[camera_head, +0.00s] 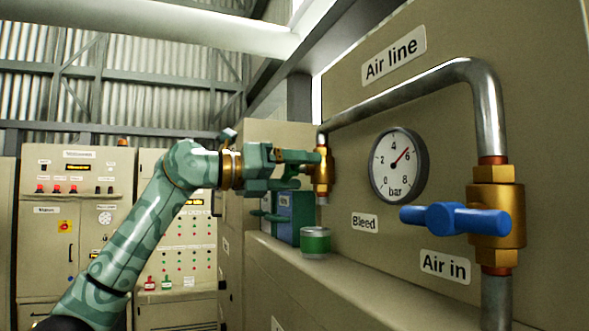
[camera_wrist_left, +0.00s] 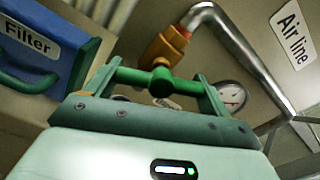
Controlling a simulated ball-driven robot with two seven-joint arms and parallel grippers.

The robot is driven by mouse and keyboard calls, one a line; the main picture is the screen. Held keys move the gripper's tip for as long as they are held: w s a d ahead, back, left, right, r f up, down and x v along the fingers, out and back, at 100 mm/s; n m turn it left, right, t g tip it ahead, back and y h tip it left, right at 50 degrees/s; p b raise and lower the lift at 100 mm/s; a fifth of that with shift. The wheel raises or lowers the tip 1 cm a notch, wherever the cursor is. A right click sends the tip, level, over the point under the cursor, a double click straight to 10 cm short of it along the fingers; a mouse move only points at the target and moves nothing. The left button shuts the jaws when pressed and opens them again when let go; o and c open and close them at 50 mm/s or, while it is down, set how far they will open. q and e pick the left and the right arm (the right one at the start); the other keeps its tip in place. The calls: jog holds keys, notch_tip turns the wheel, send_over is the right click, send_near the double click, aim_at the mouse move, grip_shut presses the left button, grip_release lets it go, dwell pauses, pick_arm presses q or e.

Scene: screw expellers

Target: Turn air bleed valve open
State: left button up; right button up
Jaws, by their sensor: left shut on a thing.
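The air bleed valve (camera_head: 322,178) is a brass body on the left end of the air line pipe, above the "Bleed" label (camera_head: 364,222). In the left wrist view the brass body (camera_wrist_left: 166,46) shows behind a green handle (camera_wrist_left: 162,82), a bar with a round hub. My left gripper (camera_head: 300,170) is at the valve, and in the wrist view its fingers (camera_wrist_left: 158,84) are shut on the handle, one at each end of the bar. In the head view the gripper largely hides the handle. My right gripper is not in view.
A blue-handled "Air in" valve (camera_head: 455,219) sits at the right on the pipe. A pressure gauge (camera_head: 399,165) hangs between the valves. A green can (camera_head: 315,242) stands on the ledge below the bleed valve. A blue filter box (camera_wrist_left: 45,50) stands close by on the left.

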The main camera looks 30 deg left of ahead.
pick_arm(q)
jog(key=n, duration=0.4)
jog(key=n+p, duration=0.1)
jog(key=n, duration=0.1)
jog(key=shift+s+r, duration=0.1)
jog(key=shift+r, duration=0.15)
jog(key=n, duration=0.7)
dwell(0.5)
jog(key=o, duration=0.9)
jog(key=shift+s+a, duration=0.2)
jog(key=b+v, duration=0.3)
jog(key=v, duration=1.2)
jog(key=shift+s+a+b, duration=0.25)
jog(key=shift+b, duration=0.05)
